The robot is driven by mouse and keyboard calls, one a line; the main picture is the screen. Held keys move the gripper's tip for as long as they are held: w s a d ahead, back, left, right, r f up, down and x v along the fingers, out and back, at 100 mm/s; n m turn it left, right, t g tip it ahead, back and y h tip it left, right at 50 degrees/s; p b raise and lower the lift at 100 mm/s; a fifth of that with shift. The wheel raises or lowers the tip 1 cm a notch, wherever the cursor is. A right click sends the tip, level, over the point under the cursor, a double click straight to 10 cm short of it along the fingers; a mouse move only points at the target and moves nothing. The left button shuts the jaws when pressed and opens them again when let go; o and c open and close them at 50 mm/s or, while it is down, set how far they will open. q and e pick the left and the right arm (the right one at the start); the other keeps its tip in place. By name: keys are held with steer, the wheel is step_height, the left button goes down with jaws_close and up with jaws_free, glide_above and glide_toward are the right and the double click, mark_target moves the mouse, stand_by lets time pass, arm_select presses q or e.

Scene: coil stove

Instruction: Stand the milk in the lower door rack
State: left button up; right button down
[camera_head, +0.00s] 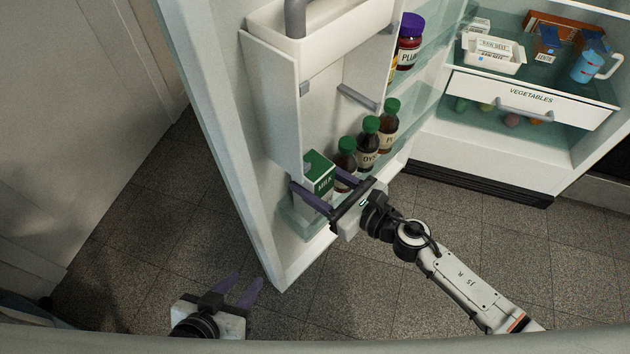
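The milk (321,177), a white carton with a green top, stands roughly upright at the near end of the lower door rack (297,222), low on the open fridge door. My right gripper (322,182) reaches in from the lower right with its purple fingers on either side of the carton. One finger crosses the carton's near face, and the other lies between the carton and the bottles. Whether they press on it is not clear. My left gripper (238,288) is low at the left, far from the milk, with its fingers apart and nothing between them.
Several green-capped bottles (369,142) stand in the same rack beyond the milk. A white door bin (312,48) hangs above it. The fridge interior, with a vegetables drawer (532,99), is open at the right. Floor (150,240) is clear left of the door.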

steer(key=shift+r, duration=0.15)
steer(key=c, duration=0.7)
jaws_free()
steer(key=s+d+r+m+t+h, duration=0.3)
steer(key=s+d+m, duration=0.5)
steer(key=d+m, duration=0.6)
steer(key=s+f+m+g+h, duration=0.1)
steer(key=s+f+m, duration=0.3)
steer(key=m, duration=0.5)
steer(key=s+f+m+g+h, duration=0.2)
steer(key=s+f+m+h, duration=0.1)
steer(key=m, duration=0.7)
steer(key=s+d+f+m+g+h, duration=0.1)
steer(key=s+f+m, duration=0.4)
steer(key=m, duration=0.5)
steer(key=shift+s+d+f+g+h+b, duration=0.1)
steer(key=shift+g+h+b, duration=0.2)
steer(key=shift+g+h, duration=0.15)
